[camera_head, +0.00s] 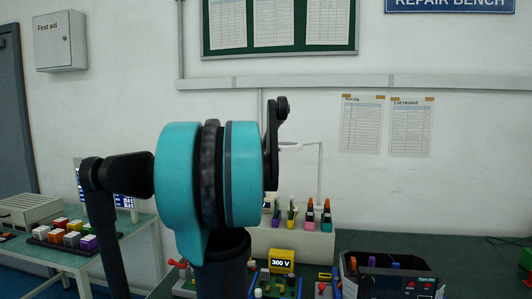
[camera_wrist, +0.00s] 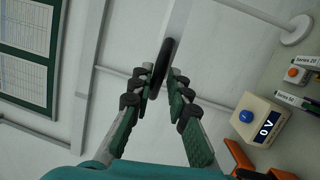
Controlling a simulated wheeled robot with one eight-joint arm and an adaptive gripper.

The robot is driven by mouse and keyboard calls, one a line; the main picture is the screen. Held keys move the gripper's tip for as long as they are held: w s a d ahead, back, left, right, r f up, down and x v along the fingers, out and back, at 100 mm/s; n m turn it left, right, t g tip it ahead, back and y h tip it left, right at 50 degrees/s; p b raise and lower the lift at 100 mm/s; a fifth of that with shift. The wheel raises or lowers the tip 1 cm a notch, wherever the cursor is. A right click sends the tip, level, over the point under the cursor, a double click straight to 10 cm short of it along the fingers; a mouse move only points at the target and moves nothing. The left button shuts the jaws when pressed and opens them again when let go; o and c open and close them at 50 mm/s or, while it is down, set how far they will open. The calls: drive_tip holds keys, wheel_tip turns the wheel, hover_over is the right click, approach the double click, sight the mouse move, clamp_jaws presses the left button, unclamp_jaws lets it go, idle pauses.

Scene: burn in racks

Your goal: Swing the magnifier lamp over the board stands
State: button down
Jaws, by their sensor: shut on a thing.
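The magnifier lamp's thin white arm and post (camera_head: 320,170) stand at the back of the bench in the head view, with a pale head (camera_head: 290,147) partly hidden by my wrist. In the wrist view, a white bar of the lamp (camera_wrist: 178,22) comes down from the top to a dark, narrow piece (camera_wrist: 165,66). My gripper (camera_wrist: 160,82) is shut on this dark piece, one finger on each side. Green boards with small parts (camera_head: 277,285) lie low on the bench, partly behind my arm. I cannot make out their stands clearly.
A yellow 300 V display (camera_head: 281,262) and a black console (camera_head: 390,275) are on the bench. A pale box holds coloured-handled tools (camera_head: 310,212). A 0 V box with a blue knob (camera_wrist: 246,116) shows in the wrist view. A side table (camera_head: 110,243) stands left.

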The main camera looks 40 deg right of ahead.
drive_tip(key=shift+r, duration=0.25)
drive_tip(key=c, duration=1.6)
unclamp_jaws()
drive_tip(key=shift+s, duration=0.1)
drive_tip(key=shift+a, duration=0.1)
drive_tip(key=v, duration=1.2)
